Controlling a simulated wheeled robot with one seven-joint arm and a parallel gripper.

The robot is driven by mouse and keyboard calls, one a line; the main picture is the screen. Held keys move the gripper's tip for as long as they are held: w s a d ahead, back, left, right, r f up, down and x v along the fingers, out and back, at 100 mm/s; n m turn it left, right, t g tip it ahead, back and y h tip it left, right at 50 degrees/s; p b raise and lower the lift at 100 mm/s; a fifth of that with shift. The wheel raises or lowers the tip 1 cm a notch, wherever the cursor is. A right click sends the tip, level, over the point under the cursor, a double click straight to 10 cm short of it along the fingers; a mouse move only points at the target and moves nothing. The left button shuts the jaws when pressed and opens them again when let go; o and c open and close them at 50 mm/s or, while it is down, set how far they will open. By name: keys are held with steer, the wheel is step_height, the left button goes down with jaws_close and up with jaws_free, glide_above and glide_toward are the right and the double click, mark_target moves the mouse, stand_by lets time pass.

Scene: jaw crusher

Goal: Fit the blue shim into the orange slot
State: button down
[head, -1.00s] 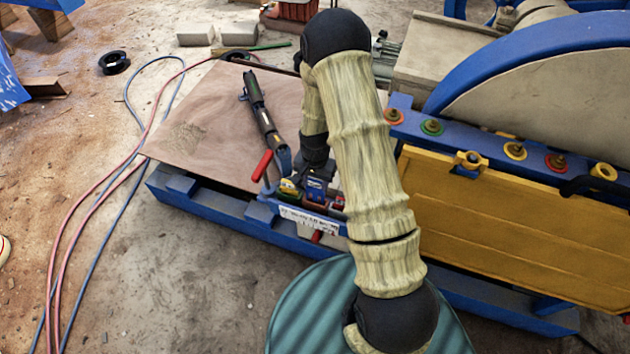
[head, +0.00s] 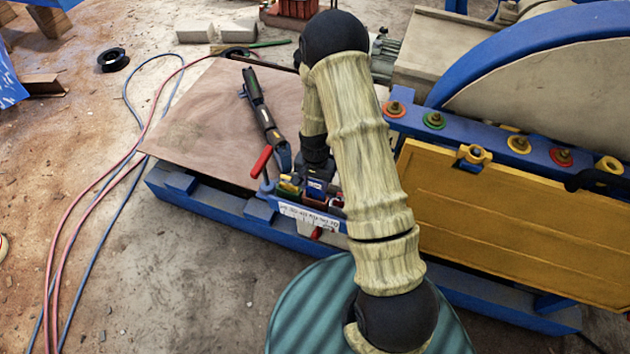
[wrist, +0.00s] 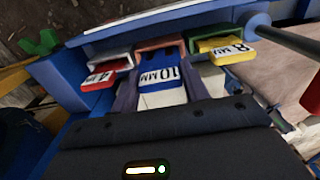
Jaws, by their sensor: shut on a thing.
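The blue shim (wrist: 162,85), marked 10 MM, is held between the two dark fingers of my gripper (wrist: 160,78) in the wrist view. The orange slot (wrist: 160,43) is straight beyond the shim's far end. That end reaches the slot's mouth, but how far inside it sits is hidden. In the head view my gripper (head: 316,180) is low at the blue rack, with the blue shim (head: 316,188) just visible below it and the orange slot hard to make out.
A red shim (wrist: 104,72) marked 4 MM sits left of the orange slot. A yellow shim (wrist: 231,50) marked 8 MM sits in a green slot on the right. A red-handled lever (head: 261,162) stands close left of my gripper. The yellow panel (head: 500,220) is to the right.

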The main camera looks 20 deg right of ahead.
steer(key=shift+f+b, duration=0.9)
steer(key=shift+f, duration=0.5)
steer(key=c, duration=0.6)
jaws_free()
steer(key=shift+c, duration=0.2)
step_height(320, 180, up, 17)
steer(key=shift+r, duration=0.2)
stand_by(0.7)
